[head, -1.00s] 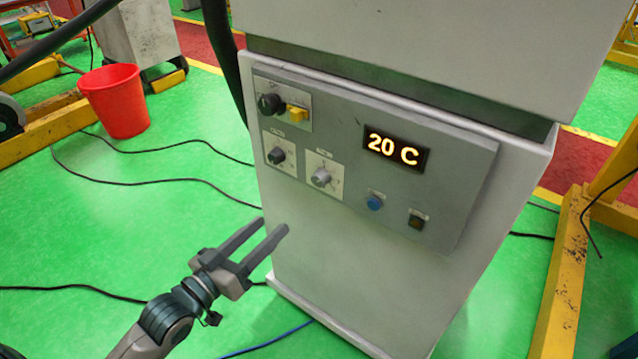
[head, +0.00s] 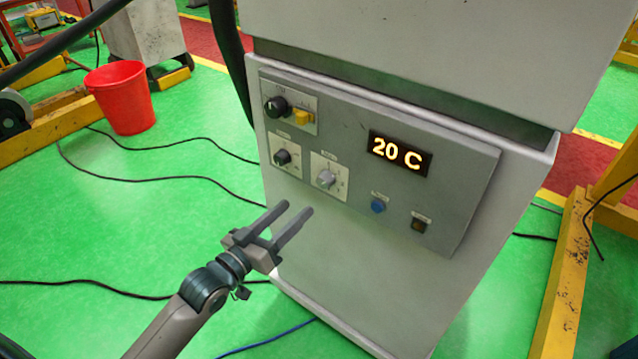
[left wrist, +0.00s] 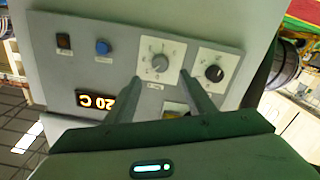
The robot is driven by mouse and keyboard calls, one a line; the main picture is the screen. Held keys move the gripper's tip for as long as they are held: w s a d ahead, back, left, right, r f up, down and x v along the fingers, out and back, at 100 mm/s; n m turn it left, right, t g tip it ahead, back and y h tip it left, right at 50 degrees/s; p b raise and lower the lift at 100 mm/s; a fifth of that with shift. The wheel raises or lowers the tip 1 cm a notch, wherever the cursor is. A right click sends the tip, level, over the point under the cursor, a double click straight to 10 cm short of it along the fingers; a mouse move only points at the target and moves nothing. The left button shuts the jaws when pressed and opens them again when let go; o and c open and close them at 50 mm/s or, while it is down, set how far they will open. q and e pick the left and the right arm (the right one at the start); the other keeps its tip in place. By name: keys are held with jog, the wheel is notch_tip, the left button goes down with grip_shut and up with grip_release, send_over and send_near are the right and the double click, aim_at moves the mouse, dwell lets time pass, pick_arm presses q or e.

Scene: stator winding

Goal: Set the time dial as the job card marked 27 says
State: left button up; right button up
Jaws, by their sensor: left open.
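The grey control panel (head: 345,240) on the cabinet front has a grey knob (head: 327,179) on a white scale plate and a black knob (head: 282,157) on another plate to its left. Their labels are too small to read, so I cannot tell which is the time dial. No job card marked 27 shows. My left gripper (head: 296,208) is open and empty, just below and left of the grey knob. In the left wrist view, upside down, the grey knob (left wrist: 160,63) appears between the fingertips, apart from them; the black knob (left wrist: 214,73) is to the right. My right gripper is not in view.
The display (head: 399,152) reads 20 C. A large black knob (head: 276,107) and yellow switch (head: 303,118) sit at the panel's upper left; a blue button (head: 377,206) and dark button (head: 418,225) lower right. A red bucket (head: 121,98) and cables are on the floor.

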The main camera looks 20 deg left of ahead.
aim_at(322, 185)
pick_arm(q)
jog(key=p+x, duration=0.2)
jog(key=x, duration=0.7)
jog(key=shift+w, duration=0.25)
jog(key=shift+w+d, duration=0.3)
jog(key=shift+w, duration=0.25)
jog(key=c, duration=1.1)
jog(key=shift+o, duration=0.2)
